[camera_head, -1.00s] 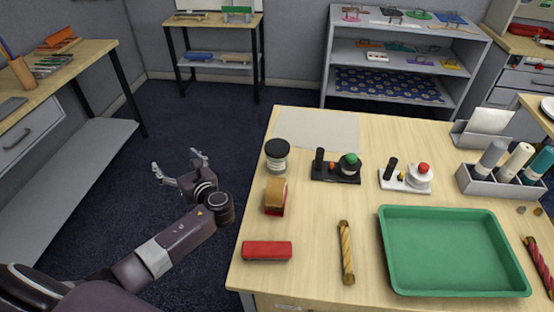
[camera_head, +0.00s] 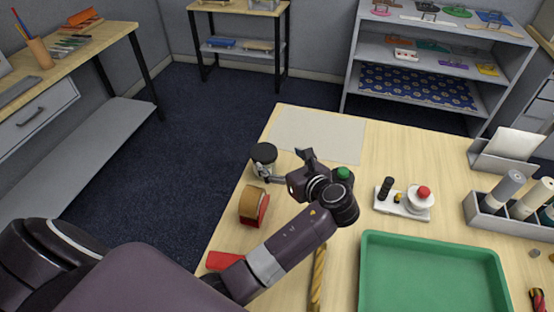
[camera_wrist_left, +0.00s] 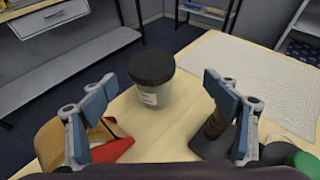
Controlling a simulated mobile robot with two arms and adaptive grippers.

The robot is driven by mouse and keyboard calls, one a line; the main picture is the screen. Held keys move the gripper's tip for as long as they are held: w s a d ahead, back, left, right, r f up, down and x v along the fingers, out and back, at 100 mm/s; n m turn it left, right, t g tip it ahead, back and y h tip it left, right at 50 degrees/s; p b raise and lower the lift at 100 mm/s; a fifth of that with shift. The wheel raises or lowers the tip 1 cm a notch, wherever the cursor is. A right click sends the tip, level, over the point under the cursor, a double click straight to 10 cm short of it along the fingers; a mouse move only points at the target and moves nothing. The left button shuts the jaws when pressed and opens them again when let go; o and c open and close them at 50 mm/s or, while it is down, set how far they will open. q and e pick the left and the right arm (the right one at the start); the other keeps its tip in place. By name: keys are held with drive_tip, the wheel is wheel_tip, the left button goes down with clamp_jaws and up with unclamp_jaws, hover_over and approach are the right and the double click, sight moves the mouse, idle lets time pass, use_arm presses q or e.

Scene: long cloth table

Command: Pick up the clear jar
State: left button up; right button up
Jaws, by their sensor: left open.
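The clear jar (camera_head: 264,158) has a black lid and a pale label. It stands upright at the table's left edge, beside the white mat. My left gripper (camera_head: 284,166) is open and low over the table, just right of the jar; one finger overlaps the jar's lower part in the head view. In the left wrist view the jar (camera_wrist_left: 152,80) stands beyond and between the two open fingertips (camera_wrist_left: 160,95), with nothing held. Whether a finger touches it I cannot tell. My right gripper is not in view.
A red box (camera_head: 224,260) and a twisted yellow stick (camera_head: 318,275) lie nearer. A green-knobbed device (camera_head: 343,175) is partly hidden by my arm. The mat (camera_head: 318,133) is bare. A green tray (camera_head: 430,275) is at right.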

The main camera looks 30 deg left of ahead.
sight(265, 153)
use_arm(q)
drive_tip(key=a, duration=0.2)
drive_tip(key=a+p, duration=0.1)
drive_tip(key=shift+a+f, duration=0.3)
drive_tip(key=shift+a, duration=0.1)
drive_tip(key=shift+p+x, duration=0.35)
drive_tip(key=shift+x, duration=0.85)
drive_tip(key=shift+w+a+f, duration=0.3)
drive_tip(key=shift+w+f, duration=0.1)
drive_tip(key=shift+f, duration=0.1)
drive_tip(key=c, duration=1)
drive_tip(key=shift+c, duration=1)
drive_tip(key=c, duration=0.4)
drive_tip(key=shift+c, duration=0.2)
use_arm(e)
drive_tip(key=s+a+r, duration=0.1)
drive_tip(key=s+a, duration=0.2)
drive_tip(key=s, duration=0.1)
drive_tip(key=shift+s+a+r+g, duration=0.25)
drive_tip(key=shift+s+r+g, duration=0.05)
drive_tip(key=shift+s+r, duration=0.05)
use_arm(q)
drive_tip(key=shift+r, duration=0.15)
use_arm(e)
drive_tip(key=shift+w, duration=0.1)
